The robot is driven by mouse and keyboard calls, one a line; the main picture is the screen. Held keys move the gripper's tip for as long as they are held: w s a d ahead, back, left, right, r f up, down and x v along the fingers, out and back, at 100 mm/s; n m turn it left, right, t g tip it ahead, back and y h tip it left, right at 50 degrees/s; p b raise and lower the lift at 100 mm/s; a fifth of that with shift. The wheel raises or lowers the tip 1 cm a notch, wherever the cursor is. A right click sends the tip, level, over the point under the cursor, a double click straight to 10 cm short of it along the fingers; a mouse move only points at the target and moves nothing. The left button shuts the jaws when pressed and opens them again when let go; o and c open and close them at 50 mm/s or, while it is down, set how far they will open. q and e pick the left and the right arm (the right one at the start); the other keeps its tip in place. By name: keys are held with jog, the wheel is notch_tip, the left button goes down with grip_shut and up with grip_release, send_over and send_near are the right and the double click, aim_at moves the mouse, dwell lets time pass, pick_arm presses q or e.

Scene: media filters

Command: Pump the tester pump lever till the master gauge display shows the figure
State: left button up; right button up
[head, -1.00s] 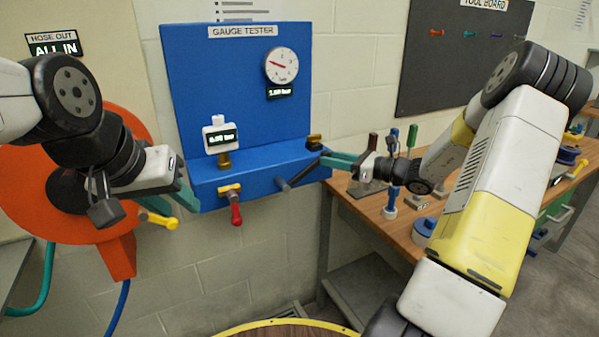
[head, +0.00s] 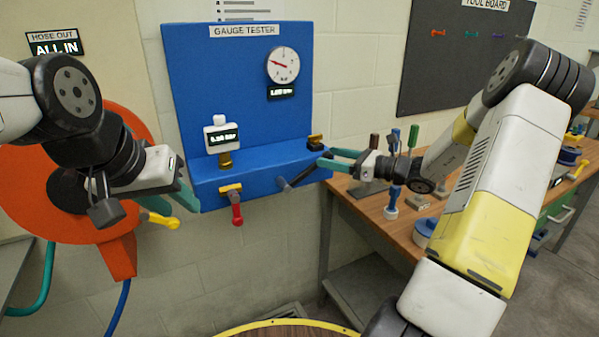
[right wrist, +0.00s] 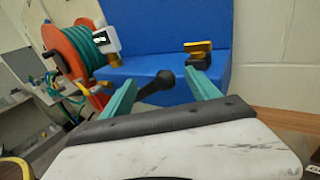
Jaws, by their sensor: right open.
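The blue gauge tester (head: 240,100) is on the wall. A dial with a small dark display (head: 281,91) is at its upper right; the digits are blurred. A white digital gauge (head: 222,137) stands on a brass fitting at its left. A dark lever (head: 284,184) sticks out from the tester's front. My right gripper (head: 326,157) is open at the tester's right end. In the right wrist view the lever (right wrist: 164,80) appears between its spread fingers (right wrist: 162,90), not gripped. My left gripper (head: 184,198) is at the tester's left end; its finger gap is unclear.
A red-handled valve (head: 236,213) hangs from the tester's front. An orange hose reel (head: 120,255) with a yellow handle (head: 160,220) is close to my left gripper. A wooden bench (head: 400,228) with tools and fittings lies beneath my right arm.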

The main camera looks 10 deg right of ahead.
jog(key=shift+v, duration=2.55)
